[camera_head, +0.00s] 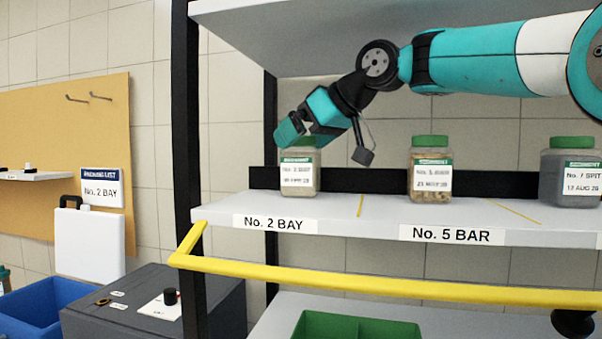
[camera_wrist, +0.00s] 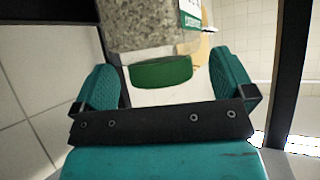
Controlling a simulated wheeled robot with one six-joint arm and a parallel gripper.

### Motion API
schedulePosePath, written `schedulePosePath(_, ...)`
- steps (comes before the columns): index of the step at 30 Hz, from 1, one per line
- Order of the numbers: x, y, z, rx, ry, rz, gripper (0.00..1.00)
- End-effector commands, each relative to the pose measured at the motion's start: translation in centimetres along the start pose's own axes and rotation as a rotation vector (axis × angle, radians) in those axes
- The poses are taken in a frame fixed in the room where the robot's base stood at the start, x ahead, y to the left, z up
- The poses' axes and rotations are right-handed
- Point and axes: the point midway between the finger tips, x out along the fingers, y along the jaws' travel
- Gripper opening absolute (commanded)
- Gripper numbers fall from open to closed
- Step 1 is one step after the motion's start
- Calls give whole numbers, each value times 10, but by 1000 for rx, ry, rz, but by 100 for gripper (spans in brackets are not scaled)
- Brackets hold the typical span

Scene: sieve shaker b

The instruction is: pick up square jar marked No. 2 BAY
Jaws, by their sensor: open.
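The square jar for No. 2 BAY (camera_head: 299,180) stands upright on the shelf above the "No. 2 BAY" edge label. It is clear, with grey-beige grains and a white and green label; its small print is hard to read. My gripper (camera_head: 298,133) is at the jar's top and hides most of its green lid. In the wrist view the jar's body (camera_wrist: 150,28) appears upside down. Its green lid (camera_wrist: 161,74) shows between the two teal fingers of my gripper (camera_wrist: 165,85), which are open with a gap on each side.
A jar over "No. 5 BAR" (camera_head: 430,175) and a dark grey jar (camera_head: 569,178) stand to the right on the same shelf (camera_head: 390,212). A black post (camera_head: 186,130) is left, a yellow rail (camera_head: 380,287) in front, and another shelf (camera_head: 300,25) above.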

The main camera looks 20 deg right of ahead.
Motion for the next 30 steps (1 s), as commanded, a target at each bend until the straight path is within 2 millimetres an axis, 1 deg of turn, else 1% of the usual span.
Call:
schedulePosePath(5, 0, 0, 0, 0, 1, 0, 100)
schedulePosePath(8, -1, 0, 0, 0, 1, 0, 79)
schedulePosePath(9, -1, 0, 0, 0, 1, 0, 70)
schedulePosePath(11, -1, 0, 0, 0, 0, 0, 56)
schedulePosePath(12, 0, 0, 0, 0, 0, 0, 47)
schedulePosePath(14, 0, 0, 0, 0, -1, 0, 33)
schedulePosePath(15, 0, 0, 0, 1, -2, -1, 24)
schedulePosePath(16, 0, 0, 0, 1, -2, -1, 21)
schedulePosePath(17, -1, 0, 0, 0, 0, 0, 20)
schedulePosePath(18, -1, 0, 0, 0, 0, 0, 12)
schedulePosePath(25, 0, 0, 0, 2, -4, -2, 11)
schedulePosePath(30, -2, -1, -3, 1, -5, -3, 11)
